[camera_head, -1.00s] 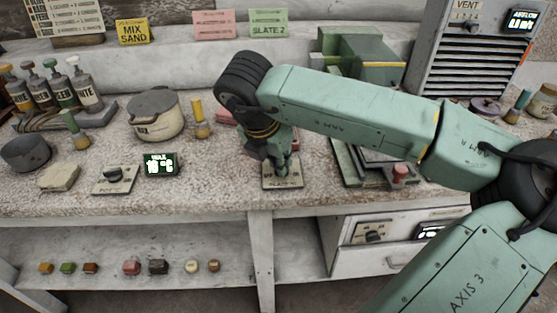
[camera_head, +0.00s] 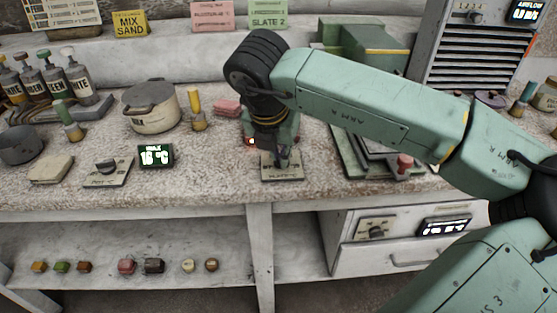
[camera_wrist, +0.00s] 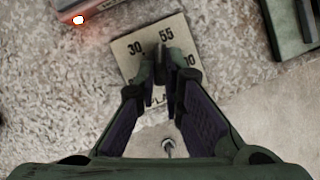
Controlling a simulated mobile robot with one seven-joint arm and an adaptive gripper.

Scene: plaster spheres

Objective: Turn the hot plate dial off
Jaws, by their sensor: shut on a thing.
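The hot plate dial is a dark knob on a pale square plate (camera_head: 270,174) near the bench's front edge. In the wrist view this plate (camera_wrist: 128,66) shows the numbers 30 and 55, with another partly hidden at the right. My gripper (camera_head: 281,161) points down over the plate. In the wrist view my gripper (camera_wrist: 161,80) is shut on the knob, whose dark ridge (camera_wrist: 160,52) shows between the fingertips, toward the 55. The fingers hide most of the knob and the plate's lower part. A lit orange-white spot (camera_wrist: 78,20) glows on a box behind the dial.
A pot dial (camera_head: 107,172) and a green display (camera_head: 155,156) stand left of my gripper. A lidded pot (camera_head: 150,107) and a yellow-topped bottle (camera_head: 197,112) are behind them. A press with a red knob (camera_head: 404,162) stands at the right. Bare bench lies between display and dial.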

